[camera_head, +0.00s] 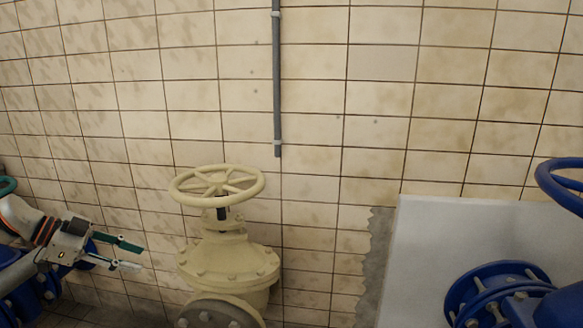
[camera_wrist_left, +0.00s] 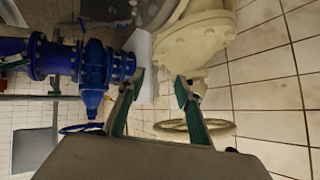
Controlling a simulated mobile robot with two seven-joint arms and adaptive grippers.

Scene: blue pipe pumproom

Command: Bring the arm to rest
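My left gripper (camera_head: 141,257) comes in from the left in the head view, beside the cream valve (camera_head: 229,262) and apart from it. Its two fingers are spread with nothing between them. In the left wrist view the gripper (camera_wrist_left: 160,80) also shows open and empty. The cream valve body (camera_wrist_left: 196,42) appears upside down there, beyond the fingertips, and its handwheel (camera_wrist_left: 228,129) is partly hidden behind one finger. In the head view the cream handwheel (camera_head: 217,202) stands higher than the gripper. My right gripper is in neither view.
A tiled wall (camera_head: 380,80) with a thin grey vertical pipe (camera_head: 277,80) stands behind. A blue flanged valve (camera_head: 490,295) and blue handwheel (camera_head: 545,180) are at right, before a pale panel (camera_head: 440,250). A teal wheel (camera_head: 7,186) and blue pipework (camera_head: 20,290) lie at far left.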

